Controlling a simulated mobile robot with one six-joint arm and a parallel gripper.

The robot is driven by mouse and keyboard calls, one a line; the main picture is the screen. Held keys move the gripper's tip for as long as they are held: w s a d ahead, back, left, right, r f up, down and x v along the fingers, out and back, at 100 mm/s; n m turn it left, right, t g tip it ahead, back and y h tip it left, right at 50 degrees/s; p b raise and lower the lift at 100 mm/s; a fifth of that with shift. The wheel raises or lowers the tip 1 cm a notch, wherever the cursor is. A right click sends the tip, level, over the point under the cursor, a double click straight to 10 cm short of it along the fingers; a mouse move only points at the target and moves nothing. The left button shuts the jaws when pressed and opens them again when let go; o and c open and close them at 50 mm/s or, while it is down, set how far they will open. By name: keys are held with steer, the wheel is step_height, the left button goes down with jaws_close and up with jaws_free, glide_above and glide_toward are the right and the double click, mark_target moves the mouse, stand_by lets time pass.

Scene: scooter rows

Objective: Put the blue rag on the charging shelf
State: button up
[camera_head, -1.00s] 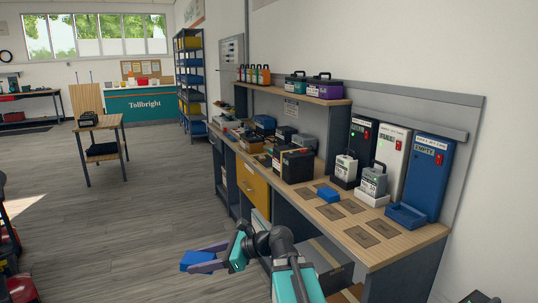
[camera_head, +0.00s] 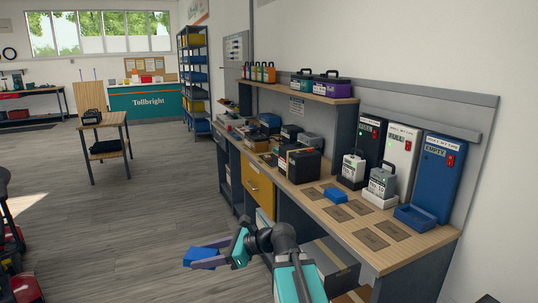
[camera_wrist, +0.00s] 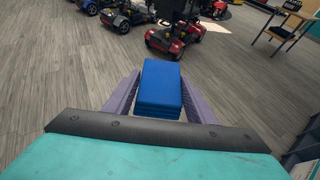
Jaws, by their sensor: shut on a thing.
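A blue rag (camera_wrist: 161,88), folded into a thick block, sits between my gripper's purple fingers (camera_wrist: 161,105) in the wrist view. In the head view my gripper (camera_head: 208,259) is shut on this rag (camera_head: 200,254), above the floor and left of the workbench (camera_head: 392,255). A raised shelf (camera_head: 290,92) runs above the back of the bench, with bottles and two cased packs on it. Three charger units, black, white (camera_head: 398,160) and blue (camera_head: 434,178), stand along the bench's right back; I cannot tell which surface is called the charging shelf.
A small blue block (camera_head: 335,194) lies on the bench near dark square mats (camera_head: 370,239). Grey battery packs (camera_head: 382,182) and an empty blue tray (camera_head: 414,217) stand by the chargers. Red scooters (camera_wrist: 176,38) are parked on the floor. Open floor lies left of the bench.

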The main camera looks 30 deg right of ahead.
steer(key=s+d+r+m+t+h+p, duration=0.1)
steer(key=d+r+m+t+h+p, duration=0.15)
steer(key=d+p, duration=0.75)
steer(key=s+d+r+m+t+h+p, duration=0.1)
steer(key=d+m+t+h+p, duration=0.2)
steer(key=d+p, duration=0.8)
steer(key=s+d+m+h+p, duration=0.3)
steer(key=s+d, duration=0.3)
steer(key=d, duration=0.5)
steer(key=s+d+m+h+p, duration=0.3)
steer(key=s+d+p, duration=0.3)
steer(key=d, duration=0.6)
steer(key=shift+s+r, duration=0.2)
steer(key=shift+s, duration=0.15)
steer(key=shift+w+d+f+t+h+b, duration=0.15)
steer(key=shift+w+t+h+b, duration=0.1)
steer(key=shift+b, duration=0.55)
steer(key=b, duration=0.3)
steer(key=shift+w+d, duration=0.25)
steer(key=w+d+b, duration=0.1)
steer(key=b, duration=0.9)
steer(key=shift+f, duration=0.15)
